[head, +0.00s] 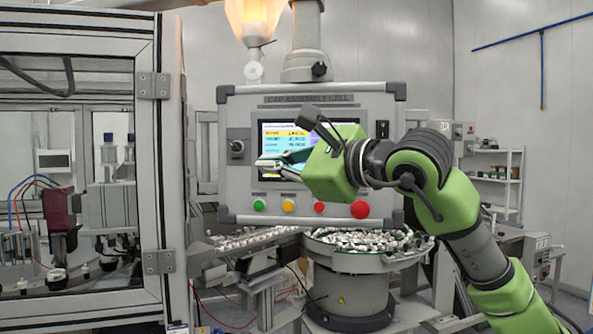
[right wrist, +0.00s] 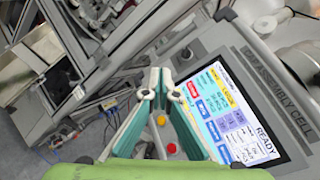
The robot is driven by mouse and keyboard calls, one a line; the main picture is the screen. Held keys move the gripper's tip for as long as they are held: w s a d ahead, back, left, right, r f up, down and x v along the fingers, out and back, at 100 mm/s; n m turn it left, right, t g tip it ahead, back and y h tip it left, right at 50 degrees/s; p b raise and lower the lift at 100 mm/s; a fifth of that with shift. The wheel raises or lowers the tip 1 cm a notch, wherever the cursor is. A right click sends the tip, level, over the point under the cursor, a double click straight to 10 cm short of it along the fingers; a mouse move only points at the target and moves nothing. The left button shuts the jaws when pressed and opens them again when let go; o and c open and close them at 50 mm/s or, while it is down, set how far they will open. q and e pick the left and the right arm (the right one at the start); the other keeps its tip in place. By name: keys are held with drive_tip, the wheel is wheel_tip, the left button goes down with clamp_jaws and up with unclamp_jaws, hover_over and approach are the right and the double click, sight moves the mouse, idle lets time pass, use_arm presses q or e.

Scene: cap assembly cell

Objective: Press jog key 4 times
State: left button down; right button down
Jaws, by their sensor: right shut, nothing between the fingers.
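The control panel (head: 240,105) carries a lit touch screen (head: 285,132), partly hidden by my right gripper (head: 265,165) in the head view. The gripper is shut and empty, its fingertips in front of the screen's lower left part. In the right wrist view the screen (right wrist: 255,140) reads READY and shows several coloured keys, among them a red one (right wrist: 193,90). The key labels are too small to read, so I cannot tell which is the jog key. The shut fingertips (right wrist: 155,82) appear left of the screen's edge there; contact cannot be told. My left gripper is not in view.
Below the screen are a green button (head: 260,205), a yellow button (head: 288,206), a red button (head: 319,207) and a larger red knob (head: 359,209). A bowl feeder (head: 350,262) full of small parts stands below. A framed machine enclosure (head: 165,200) stands at left.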

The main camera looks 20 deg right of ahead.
drive_tip(key=d+h, duration=0.1)
drive_tip(key=d+m, duration=0.1)
drive_tip(key=d+t+h, duration=0.1)
drive_tip(key=shift+w+d+r+h, duration=0.15)
drive_tip(key=shift+w+d+h, duration=0.15)
drive_tip(key=shift+w+d, duration=0.1)
drive_tip(key=shift+w, duration=0.1)
drive_tip(key=w+d+p, duration=0.3)
drive_tip(key=w+p, duration=0.1)
drive_tip(key=w, duration=0.3)
drive_tip(key=shift+w+d, duration=0.35)
drive_tip(key=shift+w, duration=0.15)
idle(1.0)
drive_tip(key=shift+w+d+p, duration=0.15)
drive_tip(key=shift+w+p, duration=0.1)
drive_tip(key=shift+p, duration=0.05)
